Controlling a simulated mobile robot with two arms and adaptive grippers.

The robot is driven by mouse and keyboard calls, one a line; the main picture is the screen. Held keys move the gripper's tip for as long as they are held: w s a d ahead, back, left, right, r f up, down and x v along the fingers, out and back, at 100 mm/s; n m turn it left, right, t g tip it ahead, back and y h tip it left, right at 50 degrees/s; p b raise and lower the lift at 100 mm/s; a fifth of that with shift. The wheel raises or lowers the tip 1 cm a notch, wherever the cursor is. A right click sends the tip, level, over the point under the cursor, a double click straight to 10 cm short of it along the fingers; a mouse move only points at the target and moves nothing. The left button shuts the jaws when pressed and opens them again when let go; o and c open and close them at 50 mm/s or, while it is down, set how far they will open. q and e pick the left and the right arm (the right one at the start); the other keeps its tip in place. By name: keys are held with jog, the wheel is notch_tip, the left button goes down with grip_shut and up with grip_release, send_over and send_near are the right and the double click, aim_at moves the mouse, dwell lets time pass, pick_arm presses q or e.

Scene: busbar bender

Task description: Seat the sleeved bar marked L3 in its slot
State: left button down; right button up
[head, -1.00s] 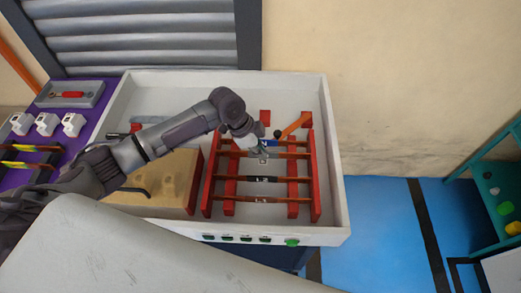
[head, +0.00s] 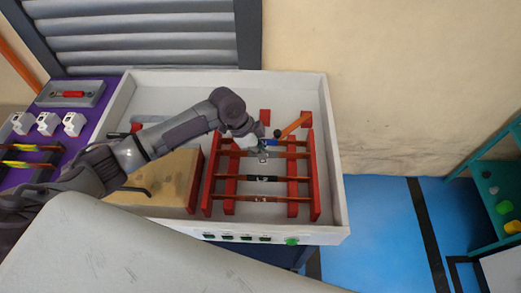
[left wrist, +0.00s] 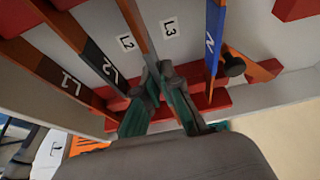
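The red rack (head: 316,180) stands in the white tray, with bars lying across it. My left gripper (head: 262,151) is low over the rack, at the bar between the L2 bar and the blue bar. In the left wrist view the L2 bar (left wrist: 95,57) and L1 bar (left wrist: 60,77) show dark sleeves. The bar between the fingers (left wrist: 160,72), beside the L3 label (left wrist: 169,27), has a grey sleeve and copper end; its mark is not visible. The fingers hide whether they press on it and how deep it sits. My right gripper is not in view.
The blue N bar (left wrist: 213,38) lies close beside the gripper, near a dark knob (left wrist: 233,65) and an orange lever (head: 296,125). A tan block (head: 165,182) is left of the rack. The white tray walls (head: 338,175) surround both. Teal shelves (head: 490,215) stand far right.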

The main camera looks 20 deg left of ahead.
pick_arm(q)
jog(key=shift+r+p, duration=0.1)
jog(key=shift+p, duration=0.2)
jog(key=shift+f+b, duration=0.65)
jog(key=shift+f, duration=0.8)
jog(key=c, duration=1.2)
grip_release()
jog(key=shift+c, duration=0.2)
jog(key=shift+f, duration=0.1)
jog(key=shift+a, duration=0.1)
jog(key=v, duration=1.2)
jog(key=shift+s, duration=0.1)
